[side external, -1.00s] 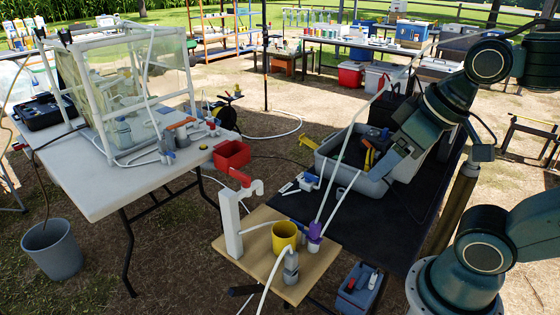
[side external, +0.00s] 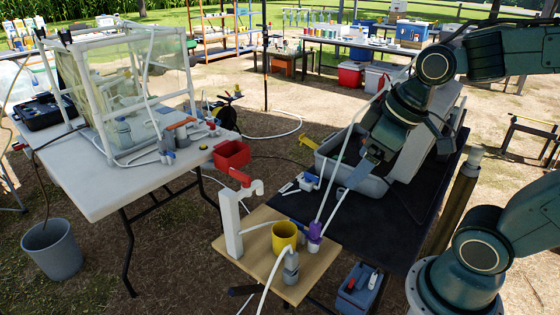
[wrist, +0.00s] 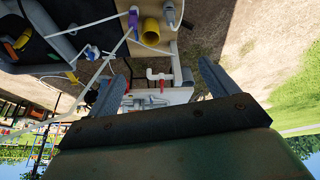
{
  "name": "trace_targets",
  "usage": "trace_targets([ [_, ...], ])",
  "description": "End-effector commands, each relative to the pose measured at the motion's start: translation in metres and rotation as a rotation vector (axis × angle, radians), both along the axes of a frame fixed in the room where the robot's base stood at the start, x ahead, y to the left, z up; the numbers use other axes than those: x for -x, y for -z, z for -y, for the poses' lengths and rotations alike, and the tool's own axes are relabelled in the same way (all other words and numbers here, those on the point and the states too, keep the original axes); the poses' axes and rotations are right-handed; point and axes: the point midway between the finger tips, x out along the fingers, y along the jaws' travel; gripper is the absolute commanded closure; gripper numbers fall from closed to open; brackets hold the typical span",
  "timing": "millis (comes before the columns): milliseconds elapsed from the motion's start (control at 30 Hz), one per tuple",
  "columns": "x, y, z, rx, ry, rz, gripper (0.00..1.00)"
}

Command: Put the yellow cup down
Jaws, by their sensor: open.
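The yellow cup (side external: 284,236) stands upright on the small wooden table (side external: 255,268), beside the white pump stand with its red top (side external: 232,220). It also shows in the wrist view (wrist: 151,31), near the top middle. My gripper (side external: 347,187) is up and to the right of the cup, in front of the grey bin, clear of the cup. In the wrist view its two fingers (wrist: 162,66) are spread wide with nothing between them.
A purple-topped bottle (side external: 315,234) and a grey bottle (side external: 291,266) stand close to the cup, with white hoses rising nearby. The grey bin (side external: 326,160) sits on the dark mat (side external: 400,235). A red box (side external: 232,155) is on the left table's edge.

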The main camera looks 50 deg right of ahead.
Motion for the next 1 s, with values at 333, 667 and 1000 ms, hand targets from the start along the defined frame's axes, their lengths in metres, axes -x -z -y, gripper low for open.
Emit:
trace_targets([
  [333,-0.047,0.042,0.012,-0.011,-0.21,-0.053,0.14],
  [667,-0.082,0.088,0.028,-0.07,-0.381,-0.041,0.14],
  [1000,-0.107,0.139,0.049,-0.151,-0.507,0.033,0.14],
])
